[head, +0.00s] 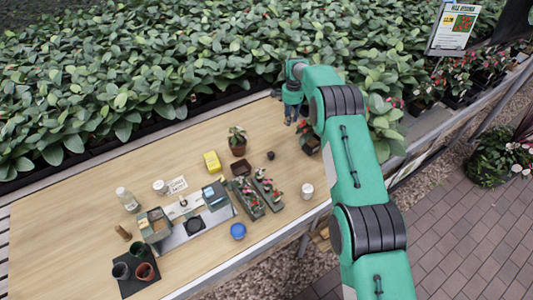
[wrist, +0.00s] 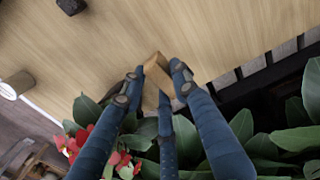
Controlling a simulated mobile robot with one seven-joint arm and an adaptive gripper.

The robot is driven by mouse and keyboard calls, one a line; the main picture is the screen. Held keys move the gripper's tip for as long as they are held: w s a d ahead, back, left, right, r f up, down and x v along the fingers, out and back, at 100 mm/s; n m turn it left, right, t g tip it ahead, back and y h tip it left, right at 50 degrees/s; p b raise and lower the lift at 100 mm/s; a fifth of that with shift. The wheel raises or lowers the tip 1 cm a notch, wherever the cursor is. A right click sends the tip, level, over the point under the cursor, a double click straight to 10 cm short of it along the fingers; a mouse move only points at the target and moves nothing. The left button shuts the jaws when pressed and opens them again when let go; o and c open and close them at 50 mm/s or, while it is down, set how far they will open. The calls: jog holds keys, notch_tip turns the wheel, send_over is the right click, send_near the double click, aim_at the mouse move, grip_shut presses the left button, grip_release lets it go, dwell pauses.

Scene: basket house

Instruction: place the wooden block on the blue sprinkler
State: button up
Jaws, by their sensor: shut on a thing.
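My gripper (head: 291,117) is over the far right part of the wooden table, near the hedge, in the head view. In the wrist view my gripper (wrist: 157,76) has its dark blue fingers closed on the light brown wooden block (wrist: 156,66). The block is tilted between the fingertips, and its lower part is partly hidden by them. I cannot make out the block in the head view. A small round blue thing (head: 238,231) near the table's front edge may be the blue sprinkler; it is too small to be sure. It is well away from my gripper.
A potted red-flowered plant (head: 309,140) stands close to my gripper. A brown pot plant (head: 238,141), yellow box (head: 212,162), white cup (head: 307,191), flower trays (head: 247,198) and a grey station (head: 193,225) are on the table (head: 60,235). The left far part is clear.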

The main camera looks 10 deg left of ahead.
jog(key=shift+r, duration=0.55)
jog(key=r, duration=0.4)
jog(key=shift+s+a+r, duration=0.25)
jog(key=shift+r, duration=0.1)
jog(key=s+a+p, duration=0.1)
jog(key=s+a, duration=0.3)
jog(key=s, duration=0.6)
jog(key=s+a+p, duration=0.1)
jog(key=s+a, duration=0.2)
jog(key=s, duration=0.7)
jog(key=s+a, duration=0.4)
jog(key=s, duration=0.6)
jog(key=s+d+m+p, duration=0.1)
jog(key=s+d, duration=0.3)
jog(key=s, duration=0.9)
jog(key=s+d+p, duration=0.1)
jog(key=s+d, duration=0.4)
jog(key=s, duration=0.8)
jog(key=s+d+m+p, duration=0.1)
jog(key=s+d, duration=0.3)
jog(key=s, duration=0.9)
jog(key=shift+w+f, duration=0.15)
jog(key=shift+f, duration=2.45)
